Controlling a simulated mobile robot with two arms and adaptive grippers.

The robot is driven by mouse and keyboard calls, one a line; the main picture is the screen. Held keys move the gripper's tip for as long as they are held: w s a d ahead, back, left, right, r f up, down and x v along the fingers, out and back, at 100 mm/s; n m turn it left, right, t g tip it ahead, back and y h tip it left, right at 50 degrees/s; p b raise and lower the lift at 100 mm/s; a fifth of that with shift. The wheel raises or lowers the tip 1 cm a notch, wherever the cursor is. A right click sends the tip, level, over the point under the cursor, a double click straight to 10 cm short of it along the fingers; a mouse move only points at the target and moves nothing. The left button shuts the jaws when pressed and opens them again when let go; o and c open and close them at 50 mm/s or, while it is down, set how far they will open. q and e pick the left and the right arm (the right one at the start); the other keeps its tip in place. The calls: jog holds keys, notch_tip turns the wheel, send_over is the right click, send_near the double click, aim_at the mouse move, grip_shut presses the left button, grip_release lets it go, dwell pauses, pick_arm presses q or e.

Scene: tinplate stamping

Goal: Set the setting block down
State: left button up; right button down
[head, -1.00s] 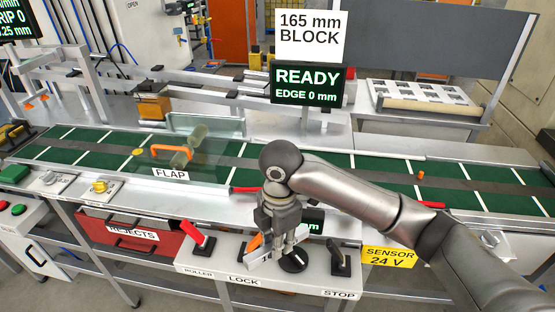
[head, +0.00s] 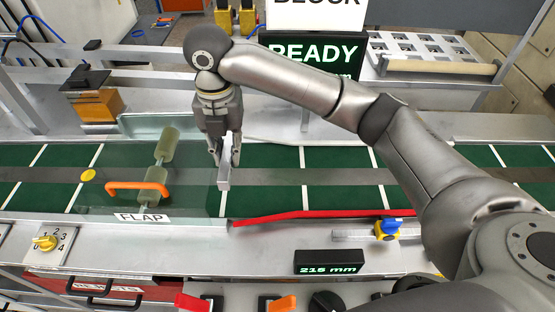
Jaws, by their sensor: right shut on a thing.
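My right gripper (head: 226,158) points down over the green conveyor belt, just right of the clear flap guard. It is shut on a narrow grey bar, the setting block (head: 224,179), whose lower end shows below the fingertips. The block appears roughly upright, over or near a white belt line. I cannot tell whether it touches the belt. Its upper part is hidden by the fingers. My left gripper is not in view.
The clear flap guard with its orange handle (head: 138,187) is close on the left. A red strip (head: 320,214) runs along the belt's front edge. A display (head: 328,262) reads about 216 mm. The green belt (head: 335,187) right of the block is clear.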

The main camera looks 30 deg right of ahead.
jog(key=s+d+f+p, duration=0.1)
jog(key=d+f+p, duration=0.15)
jog(key=d, duration=0.55)
send_over(287, 176)
jog(key=a, duration=0.1)
jog(key=f, duration=0.5)
jog(key=shift+a+f+p, duration=0.15)
jog(key=shift+a+p, duration=0.05)
jog(key=shift+p, duration=0.1)
jog(key=shift+d+f, duration=0.2)
jog(key=shift+f, duration=0.05)
jog(key=shift+d+f, duration=0.2)
jog(key=f, duration=0.1)
jog(key=f+p, duration=0.1)
jog(key=f, duration=0.1)
jog(key=shift+s+d+f+p, duration=0.1)
jog(key=shift+d+p, duration=0.2)
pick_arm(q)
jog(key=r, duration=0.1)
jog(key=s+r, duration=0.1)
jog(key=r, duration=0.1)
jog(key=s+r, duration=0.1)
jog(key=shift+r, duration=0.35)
pick_arm(e)
jog(key=shift+f, duration=0.3)
